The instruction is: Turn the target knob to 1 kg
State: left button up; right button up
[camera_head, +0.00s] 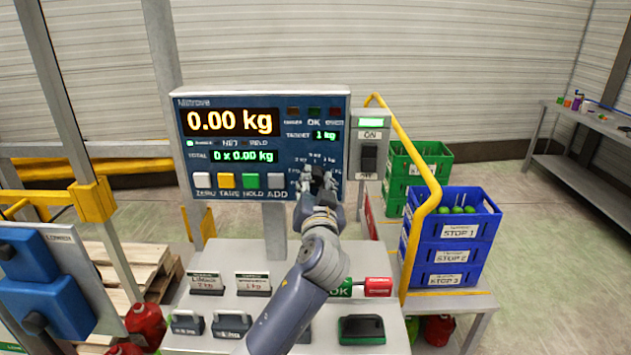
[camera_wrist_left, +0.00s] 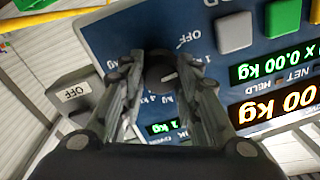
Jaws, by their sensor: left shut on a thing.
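The blue scale panel (camera_head: 240,105) stands ahead, showing 0.00 kg. Its small green TARGET display (camera_head: 326,135) reads 1 kg, and it shows partly in the left wrist view (camera_wrist_left: 165,127). The target knob (camera_wrist_left: 158,76) is black and round, with scale marks and an OFF label around it. My left gripper (camera_head: 318,180) is at the panel's lower right and hides most of the knob in the head view. In the left wrist view its fingers (camera_wrist_left: 161,62) are on either side of the knob, shut on it. My right gripper is not in view.
A power switch box (camera_head: 369,145) with a lit green lamp is right of the panel. ZERO, TARE, HOLD and ADD buttons (camera_head: 251,186) line the panel's bottom. A yellow rail (camera_head: 418,222) and blue crates (camera_head: 470,228) stand to the right.

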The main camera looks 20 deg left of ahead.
pick_arm(q)
jog(key=shift+m+p, duration=0.35)
jog(key=shift+m, duration=0.95)
jog(key=o, duration=1.1)
jog(key=v, duration=1.2)
jog(key=shift+f, duration=0.1)
